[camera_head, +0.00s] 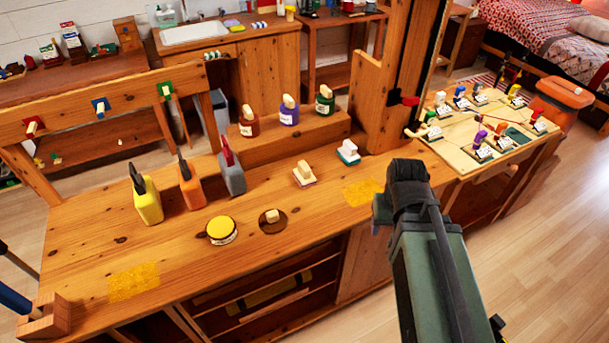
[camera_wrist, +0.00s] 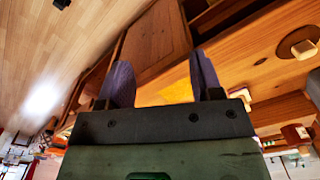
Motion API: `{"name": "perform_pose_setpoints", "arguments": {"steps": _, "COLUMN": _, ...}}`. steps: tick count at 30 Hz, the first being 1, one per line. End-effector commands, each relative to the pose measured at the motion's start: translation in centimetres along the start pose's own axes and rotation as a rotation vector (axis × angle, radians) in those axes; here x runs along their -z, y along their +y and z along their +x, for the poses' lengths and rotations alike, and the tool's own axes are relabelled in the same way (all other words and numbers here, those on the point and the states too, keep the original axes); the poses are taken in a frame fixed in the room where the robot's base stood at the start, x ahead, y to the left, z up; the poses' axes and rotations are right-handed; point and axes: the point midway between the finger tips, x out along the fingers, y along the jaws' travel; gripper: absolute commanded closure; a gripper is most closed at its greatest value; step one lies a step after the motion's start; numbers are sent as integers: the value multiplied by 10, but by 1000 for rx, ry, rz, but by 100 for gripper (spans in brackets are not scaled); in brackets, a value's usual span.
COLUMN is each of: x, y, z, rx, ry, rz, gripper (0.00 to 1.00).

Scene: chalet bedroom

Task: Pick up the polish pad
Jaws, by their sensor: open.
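A round dark brown pad (camera_head: 269,227) with a pale wooden grip lies on the workbench (camera_head: 200,272), right of a yellow round tin (camera_head: 221,230). It looks most like the polish pad, though I cannot read a label. In the wrist view a similar brown pad (camera_wrist: 288,48) shows at the right edge. My gripper (camera_wrist: 161,62) is open and empty, with its two dark fingers apart. In the head view it is at the bench's front edge, right of the pad and well apart from it; its fingers are mostly hidden by my arm.
Two block-handled pads, one pink-based (camera_head: 304,183) and one teal-based (camera_head: 348,158), stand behind. Yellow, orange and grey containers (camera_head: 147,205) stand left; several jars (camera_head: 289,115) line a raised shelf. Yellow patches (camera_head: 362,192) mark the bench. A board of small labelled items (camera_head: 455,160) lies right.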

Motion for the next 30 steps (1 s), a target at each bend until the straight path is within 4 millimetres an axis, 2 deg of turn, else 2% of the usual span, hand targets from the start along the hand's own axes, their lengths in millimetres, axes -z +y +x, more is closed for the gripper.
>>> {"name": "perform_pose_setpoints", "arguments": {"steps": 2, "x": 5, "y": -14, "z": 3, "rx": 0, "ry": 0, "rz": -34, "gripper": 40}}
{"name": "perform_pose_setpoints", "arguments": {"steps": 5, "x": 71, "y": -55, "z": 8, "rx": 3, "ry": 6, "rz": -117, "gripper": 40}}
{"name": "perform_pose_setpoints", "arguments": {"steps": 6, "x": 106, "y": -78, "z": 10, "rx": 6, "ry": 14, "rz": -162, "gripper": 40}}
{"name": "perform_pose_setpoints", "arguments": {"steps": 8, "x": 159, "y": -115, "z": 12, "rx": 13, "ry": 29, "rz": -238, "gripper": 40}}
{"name": "perform_pose_setpoints", "arguments": {"steps": 9, "x": 194, "y": -141, "z": 13, "rx": 18, "ry": 42, "rz": -291, "gripper": 40}}
{"name": "perform_pose_setpoints", "arguments": {"steps": 12, "x": 267, "y": -196, "z": 14, "rx": 28, "ry": 75, "rz": -409, "gripper": 40}}
{"name": "perform_pose_setpoints", "arguments": {"steps": 15, "x": 306, "y": -214, "z": 13, "rx": 33, "ry": 102, "rz": -475, "gripper": 40}}
{"name": "perform_pose_setpoints", "arguments": {"steps": 17, "x": 311, "y": -215, "z": 12, "rx": 34, "ry": 116, "rz": -506, "gripper": 40}}
{"name": "perform_pose_setpoints", "arguments": {"steps": 21, "x": 306, "y": -213, "z": 18, "rx": 33, "ry": 120, "rz": -524, "gripper": 40}}
{"name": "perform_pose_setpoints", "arguments": {"steps": 23, "x": 306, "y": -213, "z": 28, "rx": 33, "ry": 119, "rz": -524, "gripper": 40}}
{"name": "perform_pose_setpoints", "arguments": {"steps": 27, "x": 309, "y": -215, "z": 59, "rx": 33, "ry": 119, "rz": -523, "gripper": 40}}
{"name": "perform_pose_setpoints", "arguments": {"steps": 30, "x": 311, "y": -216, "z": 72, "rx": 33, "ry": 119, "rz": -523, "gripper": 40}}
